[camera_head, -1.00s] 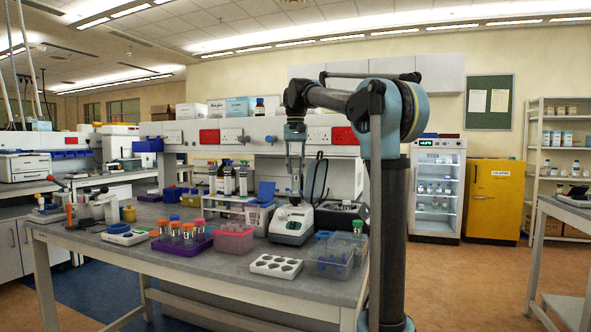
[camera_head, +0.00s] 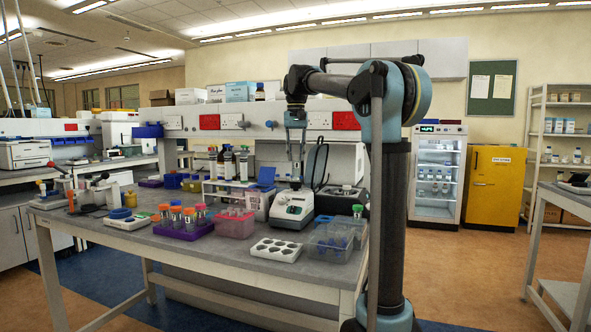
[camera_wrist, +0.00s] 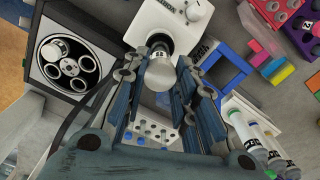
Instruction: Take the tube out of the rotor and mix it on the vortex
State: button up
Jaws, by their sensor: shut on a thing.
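My gripper (camera_wrist: 160,62) is shut on a capped tube (camera_wrist: 161,78), seen nearly end-on from its pale cap in the wrist view. In the head view my gripper (camera_head: 296,172) points straight down over the white vortex mixer (camera_head: 292,211). The mixer also shows in the wrist view (camera_wrist: 180,22), with its knob beyond the tube. The tube's lower end is hidden, so I cannot tell whether it touches the mixer. The open centrifuge's rotor (camera_wrist: 68,66) is at the left in the wrist view, with one pale cap in it and several empty-looking holes.
The centrifuge (camera_head: 343,198) stands right of the mixer with its lid up. A white bottle rack (camera_head: 228,192) is to the left. A pink rack (camera_head: 236,226), a purple tube rack (camera_head: 183,229), a white well block (camera_head: 276,251) and a clear bin (camera_head: 330,238) line the front.

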jog(key=shift+f, duration=1.25)
dwell(1.3)
jog(key=shift+r, duration=0.1)
dwell(3.4)
jog(key=shift+r, duration=2.4)
jog(key=shift+c, duration=0.5)
